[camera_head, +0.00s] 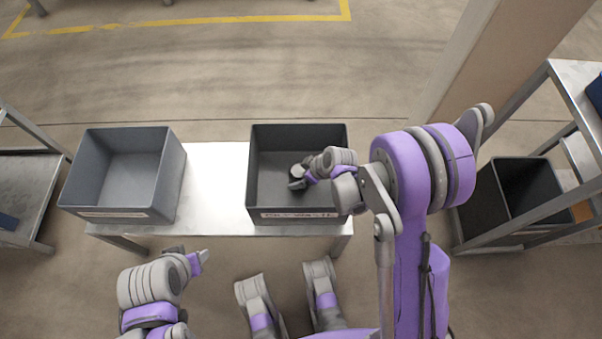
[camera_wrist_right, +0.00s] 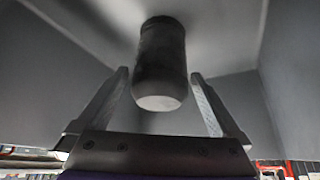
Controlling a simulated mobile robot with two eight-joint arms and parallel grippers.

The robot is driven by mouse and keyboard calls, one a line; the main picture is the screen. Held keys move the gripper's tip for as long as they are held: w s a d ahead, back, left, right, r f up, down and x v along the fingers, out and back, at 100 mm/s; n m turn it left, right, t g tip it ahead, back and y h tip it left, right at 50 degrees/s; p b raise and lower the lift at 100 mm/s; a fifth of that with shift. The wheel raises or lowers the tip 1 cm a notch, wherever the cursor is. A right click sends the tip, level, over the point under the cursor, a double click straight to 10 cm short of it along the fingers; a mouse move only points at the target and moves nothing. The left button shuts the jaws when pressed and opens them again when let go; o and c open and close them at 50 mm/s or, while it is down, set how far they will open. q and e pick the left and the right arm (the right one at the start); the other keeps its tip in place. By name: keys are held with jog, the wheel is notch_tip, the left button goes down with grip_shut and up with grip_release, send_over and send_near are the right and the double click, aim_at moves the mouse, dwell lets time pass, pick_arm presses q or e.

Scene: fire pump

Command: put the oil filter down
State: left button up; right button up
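The oil filter (camera_wrist_right: 162,55) is a dark cylinder with a pale end. In the right wrist view it is just beyond and between the fingertips of my right gripper (camera_wrist_right: 160,78), with a gap on each side. The gripper is open. In the head view, the filter (camera_head: 297,184) is inside the dark right-hand bin (camera_head: 298,134), beside my right gripper (camera_head: 308,174), which reaches in from the right. Whether the filter rests fully on the bin floor is hard to tell. My left gripper (camera_head: 200,259) is in front of the table, away from the bins; its fingers are too small to read.
A grey bin (camera_head: 165,175), empty, stands on the left of the metal table (camera_head: 215,185). Bare tabletop lies between the two bins. Another dark bin (camera_head: 528,187) stands at the right by a metal rack (camera_head: 575,85). A beige post (camera_head: 490,70) rises behind my right arm.

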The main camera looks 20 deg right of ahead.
jog(key=shift+d+r+p, duration=0.1)
jog(key=shift+r+p, duration=0.2)
jog(key=shift+r, duration=0.15)
jog(key=p+v, duration=0.3)
jog(key=v, duration=0.8)
jog(key=s+r+m+h, duration=0.2)
jog(key=s+r+m, duration=0.2)
jog(key=s+r, duration=0.2)
jog(key=s+r+m+h, duration=0.2)
jog(key=s+r+m, duration=0.2)
jog(key=s, duration=0.7)
jog(key=shift+s+d+r, duration=0.2)
jog(key=shift+d+r, duration=0.1)
jog(key=shift+r, duration=0.55)
